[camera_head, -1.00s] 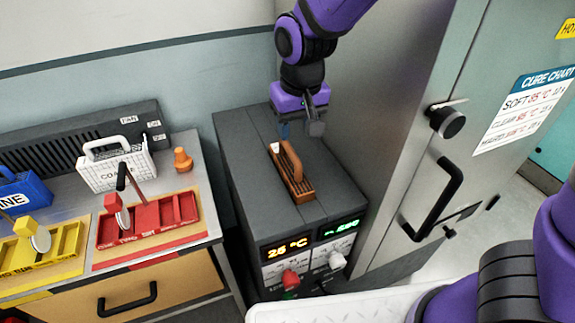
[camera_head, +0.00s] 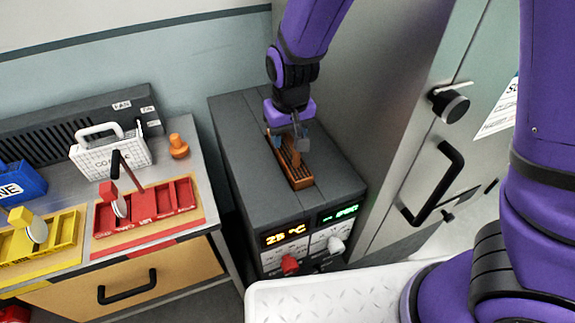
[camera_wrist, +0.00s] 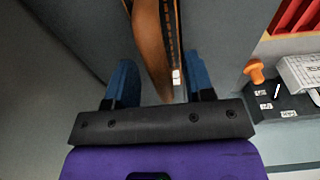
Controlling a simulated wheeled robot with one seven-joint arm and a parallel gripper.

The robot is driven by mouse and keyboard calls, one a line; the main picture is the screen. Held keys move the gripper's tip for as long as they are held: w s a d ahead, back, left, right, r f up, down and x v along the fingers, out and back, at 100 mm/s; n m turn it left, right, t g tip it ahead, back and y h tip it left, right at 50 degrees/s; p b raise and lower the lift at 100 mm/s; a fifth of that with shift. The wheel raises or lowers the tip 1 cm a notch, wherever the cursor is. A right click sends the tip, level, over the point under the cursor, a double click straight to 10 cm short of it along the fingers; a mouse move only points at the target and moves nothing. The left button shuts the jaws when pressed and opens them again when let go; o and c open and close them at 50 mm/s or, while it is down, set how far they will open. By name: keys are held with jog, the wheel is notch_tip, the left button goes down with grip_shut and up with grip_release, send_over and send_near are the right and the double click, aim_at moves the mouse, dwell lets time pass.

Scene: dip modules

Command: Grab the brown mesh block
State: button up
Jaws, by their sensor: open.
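The brown mesh block (camera_head: 299,178) is a long slotted block with an arched brown handle. It sits in the top of the dark grey cabinet. My gripper (camera_head: 290,141) is over its far end in the head view and partly hides the handle. In the wrist view, the block's handle (camera_wrist: 152,50) reaches down between the two blue fingers of my gripper (camera_wrist: 162,85). The fingers are apart, with gaps on both sides of the handle. A small white patch shows at the block's end.
The steel cabinet with a black handle (camera_head: 437,185) stands close on the right. A white mesh basket (camera_head: 110,155), an orange knob (camera_head: 178,146), a red tray (camera_head: 145,212) and a yellow tray (camera_head: 42,250) are on the left bench. A white plate (camera_head: 335,297) is in front.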

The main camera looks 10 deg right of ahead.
jog(key=shift+w+f, duration=0.1)
jog(key=shift+f, duration=0.95)
grip_shut()
jog(key=shift+r, duration=0.1)
